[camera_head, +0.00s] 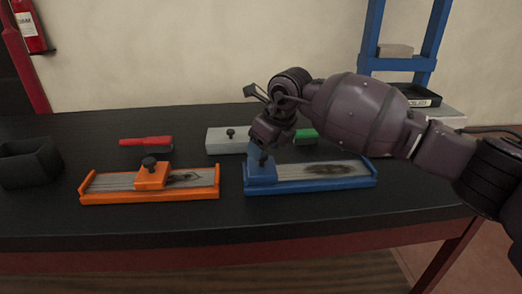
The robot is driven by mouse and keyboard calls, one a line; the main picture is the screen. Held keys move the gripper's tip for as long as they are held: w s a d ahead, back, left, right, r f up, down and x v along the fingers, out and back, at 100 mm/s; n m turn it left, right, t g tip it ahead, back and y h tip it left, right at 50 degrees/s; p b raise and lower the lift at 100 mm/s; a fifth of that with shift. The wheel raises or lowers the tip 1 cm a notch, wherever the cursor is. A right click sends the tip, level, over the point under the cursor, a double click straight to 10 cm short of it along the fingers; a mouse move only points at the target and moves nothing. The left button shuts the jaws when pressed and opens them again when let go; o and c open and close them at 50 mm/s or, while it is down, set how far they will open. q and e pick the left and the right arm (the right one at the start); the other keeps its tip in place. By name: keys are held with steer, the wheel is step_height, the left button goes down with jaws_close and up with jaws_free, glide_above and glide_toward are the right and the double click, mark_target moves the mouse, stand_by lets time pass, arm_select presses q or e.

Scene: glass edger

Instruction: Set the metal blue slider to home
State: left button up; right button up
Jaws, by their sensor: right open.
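The blue slider block (262,171) sits at the left end of its metal track (322,171), which has a blue base and a dark smudge toward its right part. My right gripper (264,150) is open and points down at the top of the blue block, at its knob. The gripper hides the knob and part of the block, and I cannot tell whether the fingers touch it. My right arm comes in from the right across the back of the table. My left gripper does not show.
An orange slider (151,177) on its own track stands to the left, with a black knob. Behind are a red-handled tool (146,142), a grey block (229,140) and a green object (306,134). A black bin (30,165) stands at far left. The table's front strip is clear.

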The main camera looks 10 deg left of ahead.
steer(key=p+v, duration=0.1)
steer(key=v, duration=0.7)
steer(key=shift+r, duration=0.3)
steer(key=shift+s, duration=0.1)
